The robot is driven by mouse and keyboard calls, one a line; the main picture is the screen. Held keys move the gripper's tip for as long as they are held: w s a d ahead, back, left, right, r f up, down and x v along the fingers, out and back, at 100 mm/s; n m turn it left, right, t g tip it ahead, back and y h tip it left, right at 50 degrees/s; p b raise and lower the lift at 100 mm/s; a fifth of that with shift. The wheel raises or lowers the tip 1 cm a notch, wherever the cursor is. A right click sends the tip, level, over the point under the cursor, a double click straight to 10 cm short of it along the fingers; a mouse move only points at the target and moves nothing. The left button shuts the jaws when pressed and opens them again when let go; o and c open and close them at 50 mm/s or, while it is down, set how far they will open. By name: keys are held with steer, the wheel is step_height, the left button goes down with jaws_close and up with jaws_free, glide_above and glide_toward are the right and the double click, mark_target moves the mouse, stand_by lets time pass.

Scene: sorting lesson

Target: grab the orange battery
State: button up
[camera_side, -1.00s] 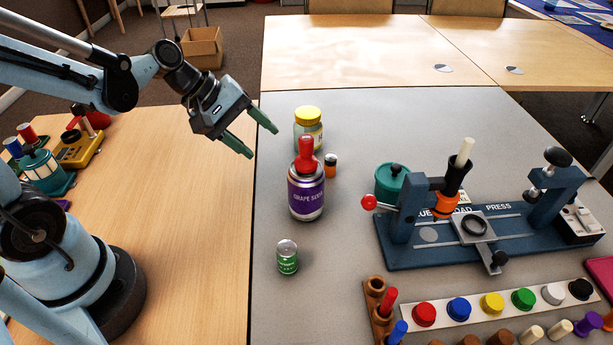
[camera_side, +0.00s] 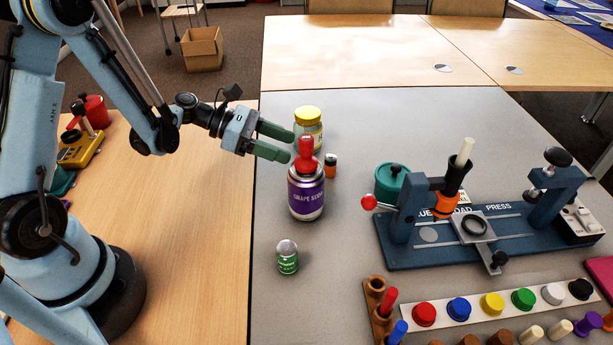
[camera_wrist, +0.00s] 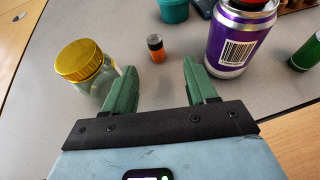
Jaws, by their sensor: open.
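The orange battery (camera_side: 331,166) with a dark top stands upright on the grey table, behind and right of the purple soda can and partly hidden by it in the side view. In the wrist view the battery (camera_wrist: 157,49) shows whole, ahead of the gap between my fingers. My gripper (camera_side: 286,145) has its green fingers apart and empty, above the table and to the left of the battery. In the wrist view my gripper's fingertips (camera_wrist: 160,77) point towards the battery and do not touch it.
The purple soda can (camera_side: 306,198) with a red top is close on one side, the yellow-lidded jar (camera_side: 309,128) on the other. A green battery (camera_side: 287,258) stands in front. A teal pot (camera_side: 391,182) and a blue press (camera_side: 450,250) stand to the right.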

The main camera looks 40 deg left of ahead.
mark_target(330, 165)
steer(key=x, duration=0.3)
steer(key=shift+w+d+f, duration=0.1)
steer(key=shift+d, duration=0.1)
steer(key=shift+w+x, duration=0.2)
steer(key=shift+x, duration=1.2)
steer(key=shift+w+x, duration=0.2)
steer(key=shift+x, duration=1.15)
steer(key=shift+a, duration=0.2)
jaws_close()
